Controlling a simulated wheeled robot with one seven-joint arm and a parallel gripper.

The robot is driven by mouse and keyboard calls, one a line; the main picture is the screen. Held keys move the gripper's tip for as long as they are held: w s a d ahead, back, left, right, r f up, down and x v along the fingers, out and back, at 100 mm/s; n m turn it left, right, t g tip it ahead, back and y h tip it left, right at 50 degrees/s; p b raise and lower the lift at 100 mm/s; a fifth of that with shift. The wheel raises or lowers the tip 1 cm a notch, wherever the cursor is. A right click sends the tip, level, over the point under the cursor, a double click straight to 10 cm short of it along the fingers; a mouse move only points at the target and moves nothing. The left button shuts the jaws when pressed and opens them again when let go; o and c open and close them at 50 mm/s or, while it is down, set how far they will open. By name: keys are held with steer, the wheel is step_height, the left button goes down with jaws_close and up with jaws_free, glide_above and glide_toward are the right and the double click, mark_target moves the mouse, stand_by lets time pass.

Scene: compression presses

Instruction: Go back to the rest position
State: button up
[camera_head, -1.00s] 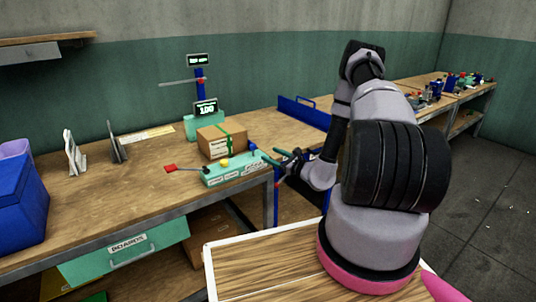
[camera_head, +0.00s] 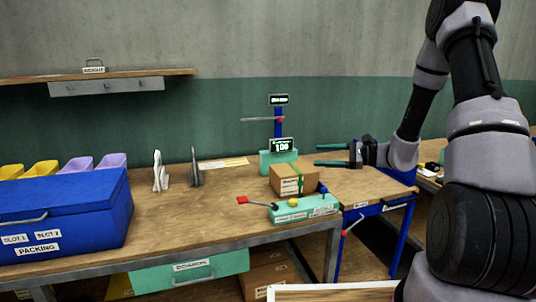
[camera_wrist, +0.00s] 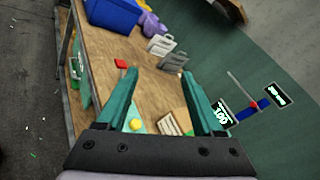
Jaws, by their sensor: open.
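My gripper (camera_head: 330,155) is open and empty in the head view, its two green fingers pointing left. It is raised above the right part of the workbench, to the right of the teal press (camera_head: 278,160) with its lit display. In the wrist view my gripper (camera_wrist: 165,95) shows both fingers spread, with the bench seen between and beyond them. A cardboard box with a green strap (camera_head: 293,179) sits at the press, behind a teal control panel (camera_head: 304,208) with a yellow button.
A blue packing box (camera_head: 80,215) stands at the bench's left, with yellow and purple bins behind it. White and grey plates (camera_head: 160,172) stand upright mid-bench. A shelf (camera_head: 110,76) hangs on the wall. A blue-framed table (camera_head: 375,190) adjoins on the right.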

steer(key=s+a+r+n+g+h, duration=0.2)
steer(key=s+r+n+g+h, duration=0.5)
steer(key=s+r, duration=0.6)
steer(key=s+d+r+n+t+h, duration=0.2)
steer(key=s+d+r+t+h, duration=0.1)
steer(key=s, duration=0.3)
steer(key=s+d+r+n+t+h, duration=0.2)
steer(key=s+d+r+t+h, duration=0.1)
steer(key=s+d+r+t, duration=0.2)
steer(key=shift+s+r+n+t, duration=0.3)
steer(key=shift+s+r, duration=0.3)
steer(key=shift+s, duration=0.5)
